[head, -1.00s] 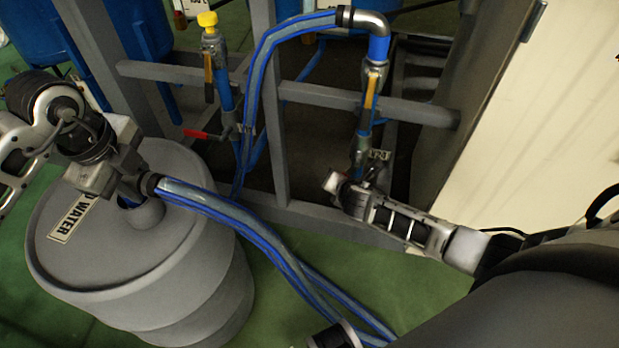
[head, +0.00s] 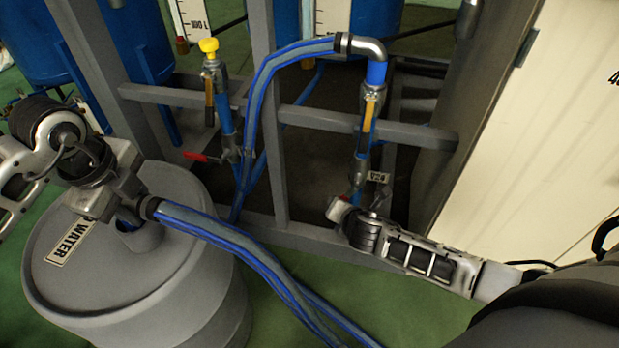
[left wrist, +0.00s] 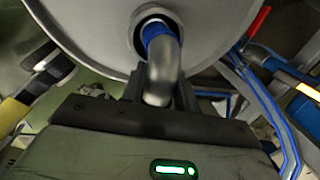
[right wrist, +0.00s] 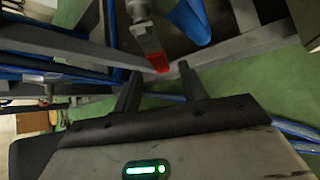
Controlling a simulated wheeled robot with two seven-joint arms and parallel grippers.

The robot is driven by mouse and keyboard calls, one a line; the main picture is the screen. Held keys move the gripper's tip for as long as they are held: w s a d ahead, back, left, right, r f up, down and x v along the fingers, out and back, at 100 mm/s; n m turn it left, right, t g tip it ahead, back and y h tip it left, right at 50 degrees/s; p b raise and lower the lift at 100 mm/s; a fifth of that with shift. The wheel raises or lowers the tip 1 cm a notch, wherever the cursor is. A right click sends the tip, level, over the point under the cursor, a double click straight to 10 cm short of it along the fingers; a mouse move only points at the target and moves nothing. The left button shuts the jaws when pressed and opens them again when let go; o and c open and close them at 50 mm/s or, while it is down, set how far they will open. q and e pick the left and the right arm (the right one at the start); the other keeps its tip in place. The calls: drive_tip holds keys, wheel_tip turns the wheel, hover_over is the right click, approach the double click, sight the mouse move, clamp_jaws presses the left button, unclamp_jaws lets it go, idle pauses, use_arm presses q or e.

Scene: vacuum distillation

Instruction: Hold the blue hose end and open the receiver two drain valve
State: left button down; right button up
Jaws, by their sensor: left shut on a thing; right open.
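My left gripper (left wrist: 157,92) is shut on the metal elbow of the blue hose end (left wrist: 160,68), whose blue collar sits at the opening of the grey drum (left wrist: 85,25). In the head view the clear-and-blue hose (head: 205,222) runs from this gripper (head: 122,210) down to the right. My right gripper (right wrist: 158,88) is open. A red valve handle (right wrist: 157,60) shows between and just beyond its fingertips; contact cannot be told. This handle belongs to the right-hand drain valve (head: 357,180), largely hidden by my gripper in the head view.
Another valve with a red handle (head: 197,157) and yellow cap (head: 208,46) stands to the left. Grey frame bars (head: 325,118) surround both valves. A cream panel (head: 560,130) stands at the right. Green floor shows around the drum and below the frame.

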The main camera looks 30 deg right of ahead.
drive_tip(key=v, duration=0.7)
drive_tip(key=shift+s, duration=0.1)
use_arm(q)
drive_tip(key=c, duration=1)
unclamp_jaws()
drive_tip(key=shift+o, duration=0.2)
drive_tip(key=shift+r, duration=0.1)
